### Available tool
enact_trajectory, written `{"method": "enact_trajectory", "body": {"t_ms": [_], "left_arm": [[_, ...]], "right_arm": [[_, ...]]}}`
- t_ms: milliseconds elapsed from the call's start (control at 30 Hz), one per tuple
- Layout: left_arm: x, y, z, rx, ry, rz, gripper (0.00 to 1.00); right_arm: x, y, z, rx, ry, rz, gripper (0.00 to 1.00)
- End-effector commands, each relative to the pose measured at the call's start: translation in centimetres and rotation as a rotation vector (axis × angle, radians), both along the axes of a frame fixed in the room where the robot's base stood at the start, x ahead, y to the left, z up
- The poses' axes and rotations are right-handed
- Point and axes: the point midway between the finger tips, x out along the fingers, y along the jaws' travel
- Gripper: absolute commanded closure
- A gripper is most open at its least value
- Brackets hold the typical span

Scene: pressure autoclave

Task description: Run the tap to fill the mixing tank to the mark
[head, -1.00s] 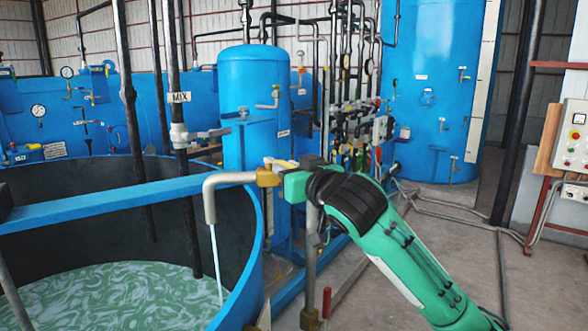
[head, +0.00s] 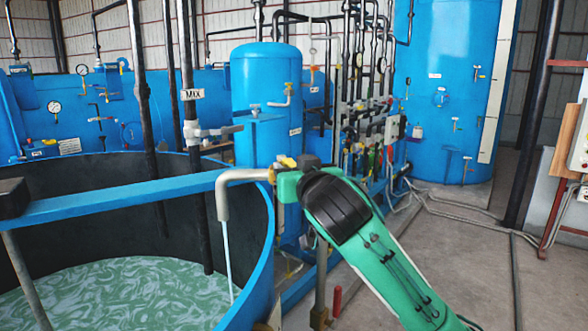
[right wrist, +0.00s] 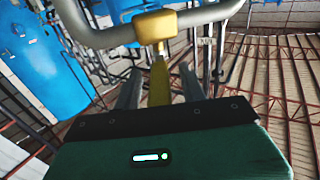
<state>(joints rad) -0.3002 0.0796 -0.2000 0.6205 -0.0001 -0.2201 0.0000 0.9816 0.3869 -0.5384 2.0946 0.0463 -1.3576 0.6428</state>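The mixing tank (head: 258,265) is a large open blue vat with a dark inner wall. Swirled pale green liquid (head: 130,290) lies in it, well below the rim. The tap spout (head: 223,195) bends down over the rim, and a thin stream of water (head: 228,255) falls into the liquid. A dark upright pipe carries a MAX sign (head: 192,94). My right gripper (head: 290,166) is at the tap's brass valve. In the right wrist view its two grey fingers (right wrist: 158,88) stand apart on either side of the yellow lever (right wrist: 158,78), with gaps visible. My left gripper is out of view.
A blue beam (head: 120,200) crosses the tank top, with a dark block (head: 12,198) at its left. Blue vessels (head: 265,85) and dense piping stand behind. A control box (head: 578,150) is at the right edge. Concrete floor (head: 450,250) is open at right.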

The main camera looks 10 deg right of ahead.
Motion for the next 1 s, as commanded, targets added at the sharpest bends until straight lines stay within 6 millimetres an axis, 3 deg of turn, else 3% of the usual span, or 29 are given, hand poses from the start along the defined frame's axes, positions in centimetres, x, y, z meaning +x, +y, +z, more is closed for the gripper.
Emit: {"method": "enact_trajectory", "body": {"t_ms": [267,367,733,1000], "left_arm": [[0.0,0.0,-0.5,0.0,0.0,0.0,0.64],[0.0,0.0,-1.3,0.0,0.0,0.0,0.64],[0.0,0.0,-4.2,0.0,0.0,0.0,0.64],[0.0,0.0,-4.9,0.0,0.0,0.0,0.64]], "right_arm": [[-0.7,0.0,-0.1,0.001,-0.002,0.001,0.58],[-2.2,-0.1,-0.3,0.001,-0.004,0.002,0.58],[-10.5,-0.7,-0.2,0.001,-0.005,0.002,0.58],[-13.5,-1.0,-0.1,-0.001,-0.001,0.002,0.58]]}}
